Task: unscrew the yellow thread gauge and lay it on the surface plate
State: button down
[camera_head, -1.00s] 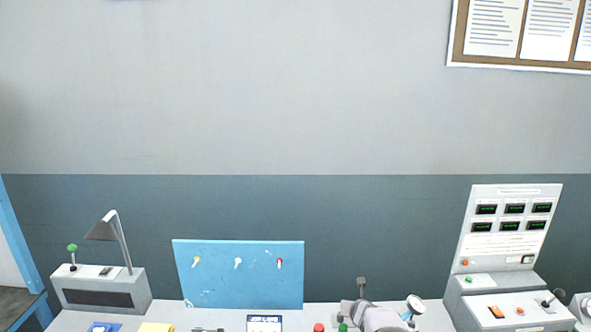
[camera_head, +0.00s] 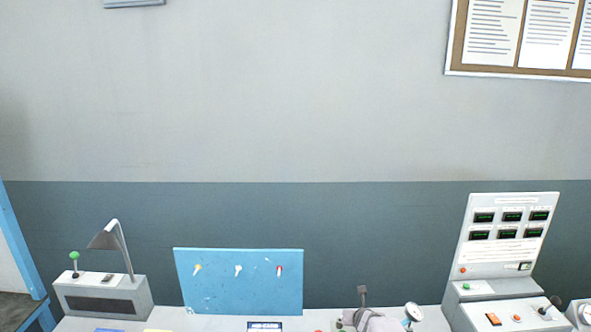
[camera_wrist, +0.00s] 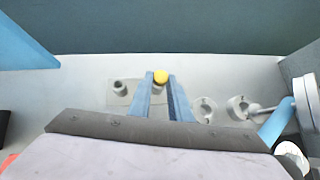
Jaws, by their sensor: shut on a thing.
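A grey plate-like block (camera_wrist: 119,98) with a short grey post (camera_wrist: 119,87) is just left of the fingers. I cannot identify the surface plate for certain in either view.
Grey round fittings (camera_wrist: 205,108) stand right of the fingers in the wrist view. The head view shows a blue board (camera_head: 240,290) with small coloured items, a lamp (camera_head: 108,240) on a grey box at left, and an instrument console (camera_head: 505,245) at right.

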jog(key=shift+w+a+r+p, duration=0.15)
jog(key=shift+a+r+p, duration=0.1)
jog(key=shift+r, duration=0.2)
jog(key=shift+w+a+r+p, duration=0.15)
jog(key=shift+a+r, duration=0.1)
jog(key=shift+r, duration=0.15)
jog(key=shift+s+f, duration=0.1)
jog(key=shift+d, duration=0.1)
jog(key=shift+s+d+r+p, duration=0.1)
jog(key=shift+r+p, duration=1.4)
jog(key=shift+r, duration=0.1)
